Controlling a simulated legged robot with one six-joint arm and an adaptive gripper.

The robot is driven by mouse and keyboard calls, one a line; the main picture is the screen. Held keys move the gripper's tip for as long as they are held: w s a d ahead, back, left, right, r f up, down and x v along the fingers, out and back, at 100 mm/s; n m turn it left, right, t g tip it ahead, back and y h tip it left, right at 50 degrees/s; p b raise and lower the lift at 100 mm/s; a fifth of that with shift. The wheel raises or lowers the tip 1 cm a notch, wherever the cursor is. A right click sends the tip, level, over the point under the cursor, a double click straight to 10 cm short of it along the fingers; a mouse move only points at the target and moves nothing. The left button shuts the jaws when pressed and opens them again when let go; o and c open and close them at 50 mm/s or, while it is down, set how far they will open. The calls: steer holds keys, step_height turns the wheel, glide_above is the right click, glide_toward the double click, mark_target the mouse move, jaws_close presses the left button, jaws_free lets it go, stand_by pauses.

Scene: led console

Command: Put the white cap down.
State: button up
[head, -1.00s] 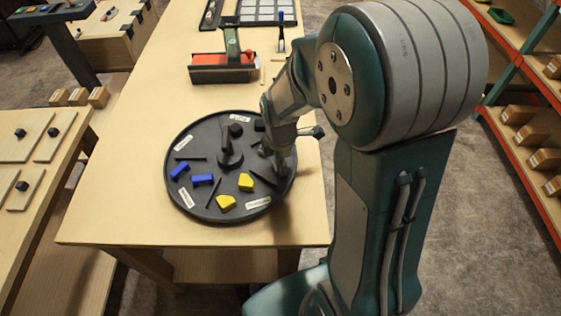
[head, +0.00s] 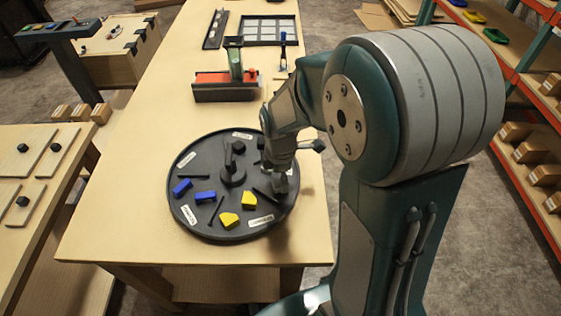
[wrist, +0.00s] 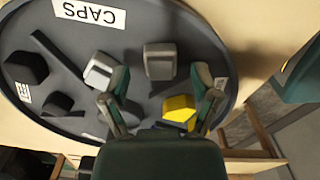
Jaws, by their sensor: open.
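My gripper (wrist: 160,92) is open over the round dark tray (wrist: 215,55) in the wrist view, its two fingers apart. A white cap (wrist: 159,60) sits on the tray just beyond and between the fingertips, with no finger visibly closed on it. A second white cap (wrist: 101,72) lies to its left, close to the left finger. In the head view my gripper (head: 281,184) is low at the right side of the tray (head: 196,226), and its fingers hide the white caps there.
Near the gripper are a yellow piece (wrist: 179,110), black caps (wrist: 25,67) and a CAPS label (wrist: 90,12). The tray also holds blue pieces (head: 204,197), yellow pieces (head: 228,221) and a dark central post (head: 231,170). Bare tabletop (head: 130,190) lies left of the tray.

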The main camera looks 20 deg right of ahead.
step_height(320, 180, up, 10)
steer(key=f, duration=0.1)
steer(key=s+r+m+t, duration=0.5)
steer(key=s+r+m, duration=0.4)
steer(key=s+m, duration=0.5)
steer(key=shift+r+m+t, duration=0.15)
steer(key=shift+m+t, duration=0.15)
steer(key=shift+m, duration=1.6)
steer(key=shift+d, duration=0.1)
